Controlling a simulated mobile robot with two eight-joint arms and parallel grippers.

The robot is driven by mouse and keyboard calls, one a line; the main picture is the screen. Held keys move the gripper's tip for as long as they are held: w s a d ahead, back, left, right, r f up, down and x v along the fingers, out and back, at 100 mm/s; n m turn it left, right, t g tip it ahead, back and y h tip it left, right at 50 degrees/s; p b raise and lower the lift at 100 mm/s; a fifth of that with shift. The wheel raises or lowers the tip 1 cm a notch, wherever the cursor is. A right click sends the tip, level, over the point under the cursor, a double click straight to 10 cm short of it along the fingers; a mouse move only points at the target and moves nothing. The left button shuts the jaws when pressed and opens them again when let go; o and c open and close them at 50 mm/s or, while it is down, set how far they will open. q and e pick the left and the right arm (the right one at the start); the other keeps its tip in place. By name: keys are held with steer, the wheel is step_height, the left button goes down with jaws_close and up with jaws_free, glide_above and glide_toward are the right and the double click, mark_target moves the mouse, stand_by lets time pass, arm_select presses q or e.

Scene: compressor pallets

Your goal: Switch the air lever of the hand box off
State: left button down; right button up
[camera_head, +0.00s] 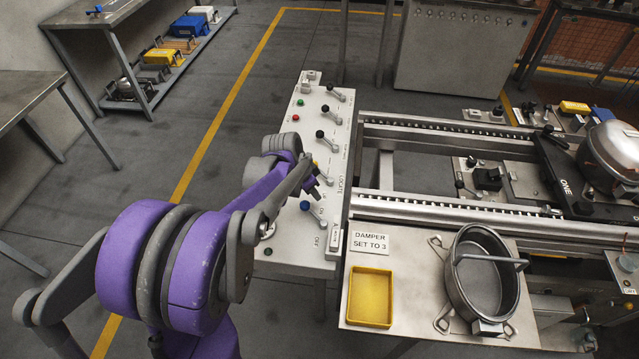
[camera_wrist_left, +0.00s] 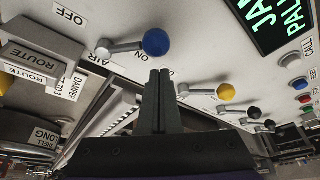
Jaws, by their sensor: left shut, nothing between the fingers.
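The hand box is a pale sloped panel (camera_head: 283,245) with a row of levers. Its air lever has a blue knob (camera_head: 305,206) and stands nearest the box's front end. In the left wrist view the blue knob (camera_wrist_left: 155,42) is at the upper middle, its grey arm running left to a pivot beside the AIR lettering; OFF is printed above left. My left gripper (camera_head: 317,194) is just behind the blue knob in the head view. In the wrist view its fingertips (camera_wrist_left: 160,74) are shut and empty, just below the knob, with no clear contact. My right gripper is out of view.
A yellow-knobbed lever (camera_wrist_left: 226,92) is close on the other side of my fingers, with black-knobbed levers beyond. A ROUTE block (camera_wrist_left: 40,48) is at the left. The damper plate with a yellow tray (camera_head: 370,297) and a round pan (camera_head: 482,280) lies right of the box.

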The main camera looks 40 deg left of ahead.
arm_select(q)
steer(key=shift+s+a+f, duration=0.1)
steer(key=shift+s+a, duration=0.05)
steer(key=shift+s, duration=0.45)
